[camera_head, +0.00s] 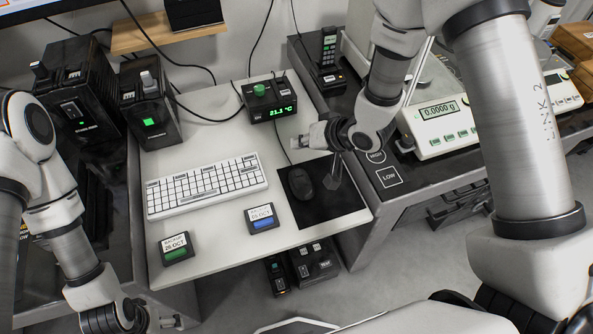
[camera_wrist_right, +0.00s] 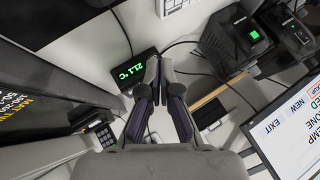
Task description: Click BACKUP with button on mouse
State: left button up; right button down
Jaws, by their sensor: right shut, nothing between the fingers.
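The black computer mouse (camera_head: 300,184) lies on a dark mat (camera_head: 345,198) at the right part of the white desk. My right gripper (camera_head: 331,181) hangs down close beside the mouse, on its right; whether they touch I cannot tell. A monitor (camera_wrist_right: 288,125) at lower right there shows large menu words, partly cut off, including NEW. Only a screen's lower edge (camera_head: 45,5) shows in the head view. My left gripper (camera_head: 150,320) is at the bottom left, its fingers unclear.
A white keyboard (camera_head: 205,186) lies left of the mouse. Two small date-labelled blocks, one green (camera_head: 176,248) and one blue (camera_head: 262,217), sit in front. A thermometer box (camera_head: 269,99) stands behind. A balance (camera_head: 440,115) stands on the right table.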

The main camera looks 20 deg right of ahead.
aim_at(301, 173)
notch_tip(301, 173, down, 8)
jog(key=b, duration=0.7)
jog(key=shift+s+r, duration=0.1)
jog(key=shift+r, duration=0.05)
jog(key=shift+d+f, duration=0.1)
jog(key=shift+f, duration=0.2)
dwell(0.6)
jog(key=shift+f, duration=0.45)
jog(key=shift+f+b, duration=0.3)
jog(key=shift+f, duration=0.05)
dwell(0.3)
dwell(0.4)
jog(key=shift+r+p, duration=0.8)
jog(key=shift+p, duration=0.1)
